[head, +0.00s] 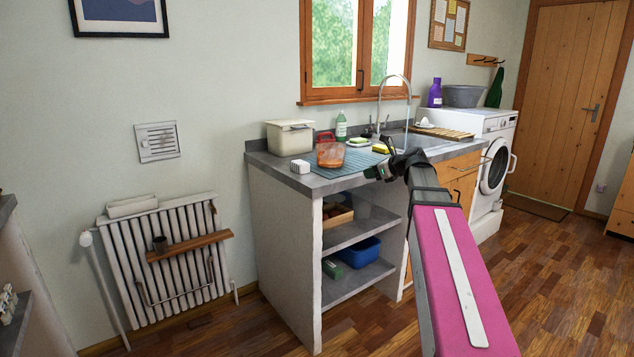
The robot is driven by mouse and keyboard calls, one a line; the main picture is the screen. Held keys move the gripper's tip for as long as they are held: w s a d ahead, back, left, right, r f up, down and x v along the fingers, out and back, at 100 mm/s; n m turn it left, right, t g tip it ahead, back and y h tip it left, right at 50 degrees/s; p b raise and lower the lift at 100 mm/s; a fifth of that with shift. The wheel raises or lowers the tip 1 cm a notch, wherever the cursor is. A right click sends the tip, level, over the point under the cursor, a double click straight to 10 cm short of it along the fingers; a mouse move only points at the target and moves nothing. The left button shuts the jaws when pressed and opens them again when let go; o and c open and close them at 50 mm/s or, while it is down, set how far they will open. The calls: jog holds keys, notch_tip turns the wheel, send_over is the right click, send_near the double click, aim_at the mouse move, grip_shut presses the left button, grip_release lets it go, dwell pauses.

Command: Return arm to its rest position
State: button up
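My arm, with its pink-and-white link (455,275), stretches from the lower right up toward the counter. My gripper (374,174) is at its far end, small and dark, over the front edge of the grey counter (297,181) in the picture. Its fingers point left, near the right side of a blue-grey ribbed mat (343,176). The fingers are too small and dark to tell whether they are open or shut. I see nothing clearly held in them.
On the counter are a cream bin (289,138), a white block (300,167), an orange-brown container (330,155), a green-labelled bottle (341,127) and a tall faucet (408,95). Open shelves below hold a blue tub (358,252). A washing machine (494,160) stands right. Wooden floor (565,285) lies clear at right.

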jog(key=s+a+f+n+g+h, duration=0.15)
jog(key=s+f+n, duration=0.4)
jog(key=f, duration=0.55)
jog(key=s+a+f+n+g+h, duration=0.1)
jog(key=s+f+n+g+h, duration=0.4)
jog(key=f, duration=0.6)
jog(key=s+d+f+n+g+h, duration=0.2)
jog(key=s+f+n+h, duration=0.1)
jog(key=s+f+n, duration=1.2)
notch_tip(320, 180, down, 2)
jog(key=shift+f, duration=0.1)
jog(key=shift+o, duration=0.2)
